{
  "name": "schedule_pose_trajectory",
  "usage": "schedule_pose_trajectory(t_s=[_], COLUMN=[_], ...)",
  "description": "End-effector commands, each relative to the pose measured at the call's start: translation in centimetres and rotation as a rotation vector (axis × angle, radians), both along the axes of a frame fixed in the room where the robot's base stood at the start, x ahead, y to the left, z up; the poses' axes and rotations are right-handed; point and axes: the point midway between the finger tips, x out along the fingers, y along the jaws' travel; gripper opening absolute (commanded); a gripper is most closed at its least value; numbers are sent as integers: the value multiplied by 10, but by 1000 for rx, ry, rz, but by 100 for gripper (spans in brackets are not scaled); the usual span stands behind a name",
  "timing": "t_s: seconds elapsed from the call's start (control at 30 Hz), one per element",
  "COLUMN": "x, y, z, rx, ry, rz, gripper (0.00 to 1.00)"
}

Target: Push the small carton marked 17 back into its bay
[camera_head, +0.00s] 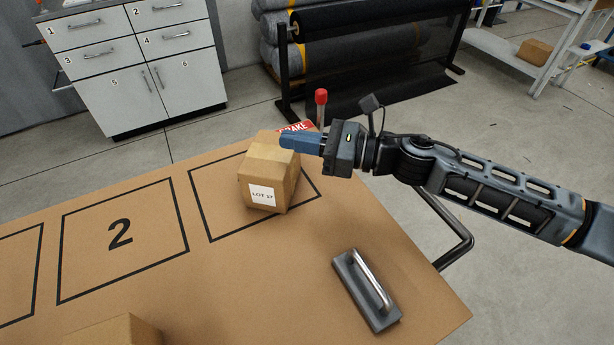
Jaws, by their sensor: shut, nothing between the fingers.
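The small carton (267,175) is a brown box with a white label reading "LOT 17". It stands upright on the brown table, partly over the outlined bay (209,210) to the right of bay 2. Its body covers the middle of that bay, so any number there is hidden. My gripper (284,142) has blue fingers, is shut and empty, and reaches in from the right. Its tips overlap the carton's upper right part in the picture. I cannot tell whether they touch it.
Bay 2 (120,234) is empty, left of the carton. Another box (115,331) shows at the bottom edge. A grey block with a metal handle (367,290) lies at right. A red-topped lever (321,110) and a red sign (296,127) stand behind my gripper.

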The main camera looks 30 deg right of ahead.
Motion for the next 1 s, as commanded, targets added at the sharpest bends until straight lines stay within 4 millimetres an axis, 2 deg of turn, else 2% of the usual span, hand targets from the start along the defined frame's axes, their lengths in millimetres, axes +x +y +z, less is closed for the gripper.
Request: schedule_pose_trajectory(t_s=[0.03, 0.17, 0.2, 0.4, 0.7, 0.77, 0.83, 1.0], x=[-6, -21, -20, -19, -19, -19, -16, -13], y=[-10, -26, -22, -22, -22, -22, -18, -14], z=[0, -2, -16, -57, -100, -104, -99, -100], rx=[0, 0, 3, 1, 2, 1, 1, 1], ry=[0, 1, 4, 2, 1, 2, 1, 2], rz=[-6, -4, -1, 0, -1, -1, 1, 0], gripper=[0, 0, 0, 0, 0, 0, 0, 0])
